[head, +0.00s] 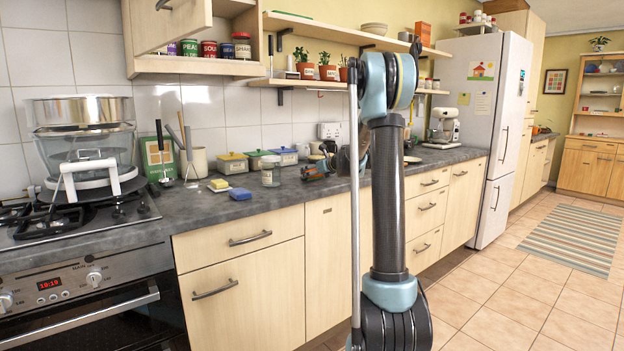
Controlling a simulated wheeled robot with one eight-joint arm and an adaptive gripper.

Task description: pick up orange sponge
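I cannot make out a clearly orange sponge. A small yellow sponge-like block (219,184) lies on the dark countertop (200,212), left of a glass jar. A blue sponge-like block (240,194) lies just in front of it, near the counter's front edge. My arm stands upright right of the middle of the head view and folds over at the top. Dark and teal parts of it show behind, above the counter. My gripper's fingers cannot be made out there, so neither their opening nor any hold can be told.
Lidded tins (233,162) line the wall. A gas hob (75,216) with a steamer (85,140) is at left. Open tiled floor (500,300) lies at right.

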